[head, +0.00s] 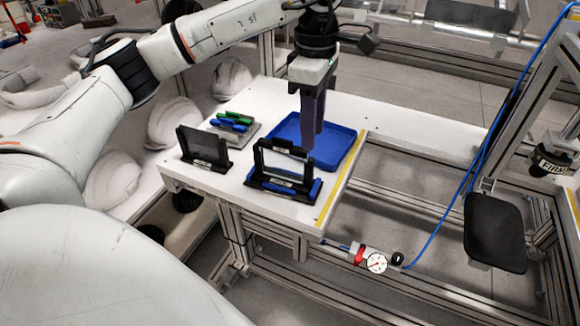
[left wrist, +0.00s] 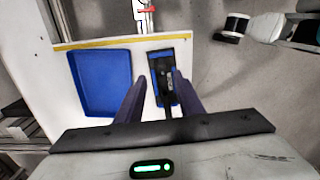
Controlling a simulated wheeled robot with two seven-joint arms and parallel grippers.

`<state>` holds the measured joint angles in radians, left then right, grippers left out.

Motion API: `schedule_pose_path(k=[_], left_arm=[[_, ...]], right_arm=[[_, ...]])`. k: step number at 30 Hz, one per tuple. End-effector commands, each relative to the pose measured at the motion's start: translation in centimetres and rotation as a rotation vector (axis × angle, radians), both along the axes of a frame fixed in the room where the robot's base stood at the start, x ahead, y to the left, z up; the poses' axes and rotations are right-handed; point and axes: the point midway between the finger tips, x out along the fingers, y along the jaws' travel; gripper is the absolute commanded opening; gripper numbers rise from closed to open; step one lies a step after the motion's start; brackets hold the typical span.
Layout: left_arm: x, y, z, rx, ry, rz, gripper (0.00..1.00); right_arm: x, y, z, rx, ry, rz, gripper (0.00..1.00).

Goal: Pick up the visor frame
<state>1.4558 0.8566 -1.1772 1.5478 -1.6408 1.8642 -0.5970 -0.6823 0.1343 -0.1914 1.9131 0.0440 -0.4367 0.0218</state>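The visor frame (head: 286,162) looks like a black rectangular frame with a clear middle. It stands upright in a black and blue holder (head: 283,188) near the table's front right corner. My left gripper (head: 312,146) points down just above and behind the frame's right part in the head view, partly overlapping it. In the left wrist view the gripper fingers (left wrist: 160,88) are apart, with the holder (left wrist: 161,60) showing between and beyond them. I see nothing held between the fingers. The frame's edge is hard to make out there. My right gripper is not in view.
A blue tray (head: 340,148) lies behind the holder. A dark panel (head: 203,146) stands in another holder to the left. A grey block with green and blue items (head: 233,122) sits behind it. Yellow tape (head: 341,185) marks the table's right edge.

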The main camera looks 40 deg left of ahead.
Motion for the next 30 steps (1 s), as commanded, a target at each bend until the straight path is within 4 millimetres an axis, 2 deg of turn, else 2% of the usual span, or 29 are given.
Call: schedule_pose_path(k=[3, 9, 14, 24, 30], left_arm=[[-0.1, 0.8, -0.9, 0.026, 0.002, 0.005, 0.34], [-0.1, 0.7, -3.8, 0.022, 0.001, 0.005, 0.34], [-0.2, 0.7, -4.9, 0.021, 0.000, 0.004, 0.34], [-0.8, 0.8, -9.4, 0.019, 0.001, 0.005, 0.34], [-0.8, 0.8, -9.9, 0.019, -0.001, 0.004, 0.34]], right_arm=[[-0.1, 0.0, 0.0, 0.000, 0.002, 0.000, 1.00], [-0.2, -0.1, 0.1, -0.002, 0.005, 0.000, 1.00], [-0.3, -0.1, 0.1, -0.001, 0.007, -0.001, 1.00], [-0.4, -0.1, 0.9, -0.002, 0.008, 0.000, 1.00], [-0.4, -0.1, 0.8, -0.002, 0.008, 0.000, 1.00]])
